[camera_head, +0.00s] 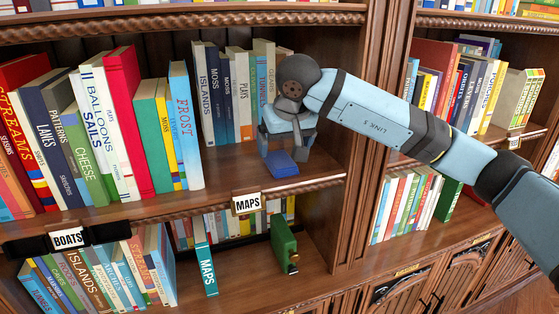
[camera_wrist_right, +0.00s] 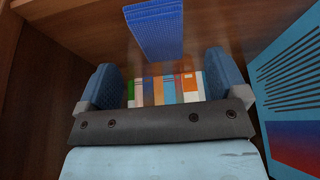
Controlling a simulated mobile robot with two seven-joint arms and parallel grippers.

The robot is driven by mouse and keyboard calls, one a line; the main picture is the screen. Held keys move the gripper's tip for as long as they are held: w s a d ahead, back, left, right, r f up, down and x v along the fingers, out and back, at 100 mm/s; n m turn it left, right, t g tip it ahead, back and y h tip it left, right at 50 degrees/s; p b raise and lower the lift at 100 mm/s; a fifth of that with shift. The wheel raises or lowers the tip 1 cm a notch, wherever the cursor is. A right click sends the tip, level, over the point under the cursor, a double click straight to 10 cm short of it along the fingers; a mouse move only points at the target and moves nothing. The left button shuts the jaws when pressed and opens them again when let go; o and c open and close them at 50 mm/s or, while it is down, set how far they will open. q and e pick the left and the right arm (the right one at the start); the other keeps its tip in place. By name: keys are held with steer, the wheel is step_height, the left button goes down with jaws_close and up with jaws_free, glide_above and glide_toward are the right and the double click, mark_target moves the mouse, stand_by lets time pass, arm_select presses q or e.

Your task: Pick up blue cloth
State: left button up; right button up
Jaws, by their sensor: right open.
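The blue cloth (camera_head: 282,164) is a small folded-looking block lying on the middle shelf near its front edge, behind the MAPS label. In the right wrist view the cloth (camera_wrist_right: 155,28) shows its ribbed surface at the top, beyond the fingertips. My right gripper (camera_head: 284,146) is just above and behind the cloth in the head view. Its two blue fingers stand wide apart in the right wrist view (camera_wrist_right: 162,70), with nothing between them. The cloth looks apart from the fingers; the exact gap is hard to tell. My left gripper is not in view.
Upright books (camera_head: 228,95) stand behind and left of the cloth, close to my right gripper. A wooden upright (camera_head: 368,150) rises to the right. The MAPS label (camera_head: 247,203) is on the shelf edge. A green book-like object (camera_head: 284,243) stands on the lower shelf.

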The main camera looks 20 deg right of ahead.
mark_target(281, 159)
steer(key=p+x, duration=0.1)
steer(key=x, duration=0.3)
steer(key=shift+w+f, duration=0.2)
steer(key=shift+w, duration=0.05)
steer(key=shift+f, duration=0.15)
steer(key=shift+f, duration=0.1)
steer(key=c, duration=1)
step_height(281, 159, up, 7)
steer(key=shift+s+a+r+b, duration=0.1)
steer(key=shift+a+r+b, duration=0.05)
steer(key=shift+b, duration=0.85)
steer(key=s+a+b, duration=0.3)
steer(key=s+a, duration=0.9)
steer(key=s, duration=0.3)
steer(key=shift+s, duration=0.3)
